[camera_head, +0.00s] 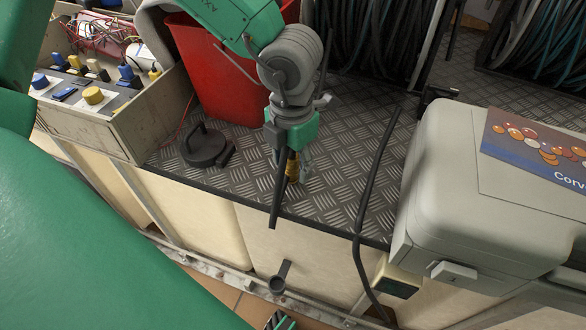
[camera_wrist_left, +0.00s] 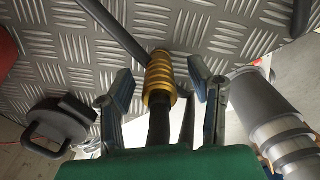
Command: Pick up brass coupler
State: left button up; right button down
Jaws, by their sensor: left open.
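The brass coupler (camera_wrist_left: 160,80) is a ribbed, gold-coloured sleeve on a black hose in the left wrist view. In the head view the coupler (camera_head: 292,168) is partly hidden by my left gripper (camera_head: 291,166). My left gripper (camera_wrist_left: 162,84) points down at it and is open. One finger is on each side of the coupler, with visible gaps. The hose runs from the coupler across the tread plate in the left wrist view.
A black round-based part with a handle (camera_head: 204,146) lies left of the gripper, near a red bin (camera_head: 222,75). A control box (camera_head: 110,110) stands further left. A grey case (camera_head: 470,200) is at right. A black hose (camera_head: 372,180) crosses the tread plate (camera_head: 335,150).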

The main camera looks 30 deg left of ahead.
pick_arm(q)
jog(key=shift+r, duration=0.1)
grip_shut()
